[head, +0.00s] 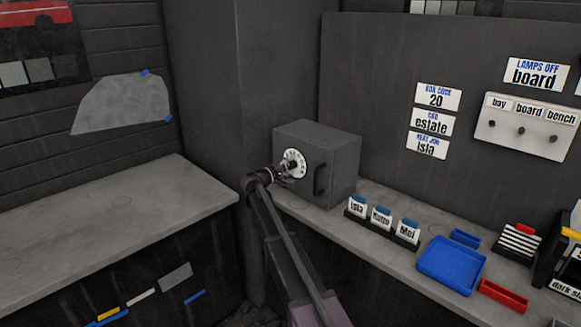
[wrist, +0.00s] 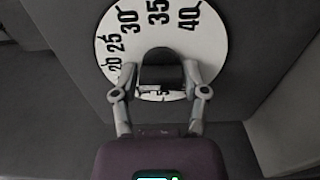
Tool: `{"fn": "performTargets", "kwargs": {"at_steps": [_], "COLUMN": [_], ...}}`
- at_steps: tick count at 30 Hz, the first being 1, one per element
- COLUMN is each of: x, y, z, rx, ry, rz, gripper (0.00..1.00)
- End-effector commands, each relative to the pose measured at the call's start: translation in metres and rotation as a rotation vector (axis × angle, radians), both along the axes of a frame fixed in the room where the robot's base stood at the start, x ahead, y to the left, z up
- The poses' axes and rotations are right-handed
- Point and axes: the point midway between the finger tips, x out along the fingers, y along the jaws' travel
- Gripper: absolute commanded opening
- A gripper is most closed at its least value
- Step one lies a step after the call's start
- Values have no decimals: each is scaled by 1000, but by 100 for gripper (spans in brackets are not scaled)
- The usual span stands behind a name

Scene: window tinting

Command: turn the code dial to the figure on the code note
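The code note (head: 438,97) on the back panel reads "BOX CODE 20". The code dial (head: 296,154) is a white disc on the front of a dark grey box (head: 333,150). In the wrist view the dial (wrist: 143,45) shows 20 and 25 at the left, 30 and 35 at the top, and 40 at the upper right. A dark knob (wrist: 162,75) stands at its middle. My gripper (wrist: 160,68) has one finger on each side of the knob and appears shut on it. The knob and fingers hide the dial's lower part; I cannot make out which figure is set.
The box has a dark handle (head: 319,180) right of the dial. A blue tray (head: 451,264) and a red tray (head: 503,296) lie farther right. The left bench top (head: 100,235) is clear.

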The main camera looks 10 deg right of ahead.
Motion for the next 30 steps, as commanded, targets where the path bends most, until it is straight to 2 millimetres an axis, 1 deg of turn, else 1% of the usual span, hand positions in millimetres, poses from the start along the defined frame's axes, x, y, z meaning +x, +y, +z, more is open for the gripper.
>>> {"fn": "performTargets", "kwargs": {"at_steps": [1, 2, 14, 19, 23, 30], "x": [1, 0, -2, -6, -12, -32], "y": [0, 0, 0, 4, 12, 40], "z": [0, 0, -1, -1, -1, -1], "rx": [1, 1, 4, 4, 5, 4], "ry": [1, 1, 2, 2, 2, 2], "rz": [-1, -1, -5, -5, -5, -3], "gripper": [81, 86, 86, 86, 86, 86]}}
